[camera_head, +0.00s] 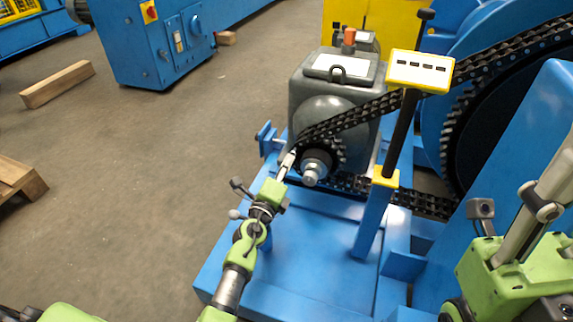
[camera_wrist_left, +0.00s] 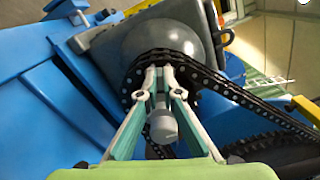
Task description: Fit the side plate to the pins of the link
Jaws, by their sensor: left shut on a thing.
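My left gripper (camera_head: 291,156) reaches to the chain (camera_head: 345,119) where it wraps the small sprocket (camera_head: 334,150) on the grey gear unit. In the left wrist view the gripper's fingertips (camera_wrist_left: 159,70) come together in front of the chain (camera_wrist_left: 215,82) on the sprocket's rim. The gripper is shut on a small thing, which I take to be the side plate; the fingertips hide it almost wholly. The link and its pins cannot be told apart from the chain behind the fingertips. A green and grey part of my right arm shows at the right edge, without its fingertips.
A round grey shaft end (camera_head: 311,174) sticks out below the fingertips. A yellow tray (camera_head: 420,70) with several dark marks stands on a black post to the right. The large blue wheel (camera_head: 432,125) is behind. The blue base (camera_head: 300,262) is clear in front.

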